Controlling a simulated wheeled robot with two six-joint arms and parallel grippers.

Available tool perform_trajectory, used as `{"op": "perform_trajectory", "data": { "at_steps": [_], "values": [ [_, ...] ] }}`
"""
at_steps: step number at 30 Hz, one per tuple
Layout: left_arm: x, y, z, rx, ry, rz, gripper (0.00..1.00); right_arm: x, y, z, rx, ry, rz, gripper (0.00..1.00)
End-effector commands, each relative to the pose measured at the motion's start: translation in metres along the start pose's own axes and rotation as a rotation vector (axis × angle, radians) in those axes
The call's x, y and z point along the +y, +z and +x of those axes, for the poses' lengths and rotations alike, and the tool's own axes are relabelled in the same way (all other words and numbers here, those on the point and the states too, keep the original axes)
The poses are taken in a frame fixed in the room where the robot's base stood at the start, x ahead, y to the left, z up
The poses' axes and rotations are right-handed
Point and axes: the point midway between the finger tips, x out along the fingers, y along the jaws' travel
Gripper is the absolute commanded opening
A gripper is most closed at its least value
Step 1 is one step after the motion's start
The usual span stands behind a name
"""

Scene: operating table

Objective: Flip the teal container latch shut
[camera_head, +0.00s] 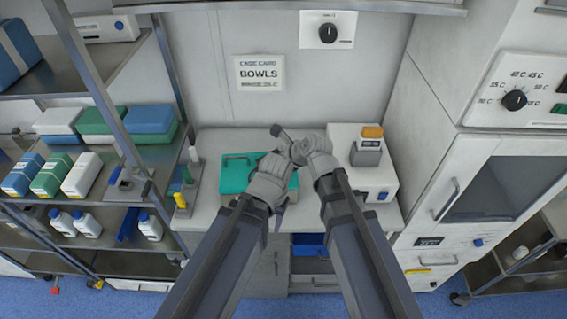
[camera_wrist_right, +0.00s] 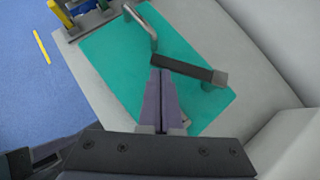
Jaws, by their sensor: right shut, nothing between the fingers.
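The teal container (camera_head: 235,172) lies on the grey worktop, partly hidden by my arms. It fills the middle of the right wrist view (camera_wrist_right: 110,60), with a bent metal handle (camera_wrist_right: 142,28). A dark bar with a grey end block, seemingly the latch (camera_wrist_right: 190,70), stands out over the lid and looks raised. My right gripper (camera_wrist_right: 160,74) is shut and empty, its tips right by the bar; I cannot tell whether they touch. In the head view my right wrist hides its fingers. My left gripper (camera_head: 280,212) is over the container's front; its jaw opening is hidden.
A white device (camera_head: 378,180) with an orange-topped grey block stands right of the container. A rack with coloured tools (camera_head: 186,192) stands to the left. Shelves with boxes and bottles (camera_head: 85,175) are further left, and a white cabinet (camera_head: 490,190) is at the right.

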Motion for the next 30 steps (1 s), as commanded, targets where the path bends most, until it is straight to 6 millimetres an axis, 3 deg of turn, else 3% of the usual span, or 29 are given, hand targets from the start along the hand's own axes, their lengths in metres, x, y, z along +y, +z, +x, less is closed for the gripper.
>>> {"op": "perform_trajectory", "data": {
  "at_steps": [30],
  "values": [
    [0.0,0.0,0.0,0.0,0.0,0.0,0.5,-0.015,-0.003,-0.003,0.0,0.002,-0.001,0.0]
  ]
}}
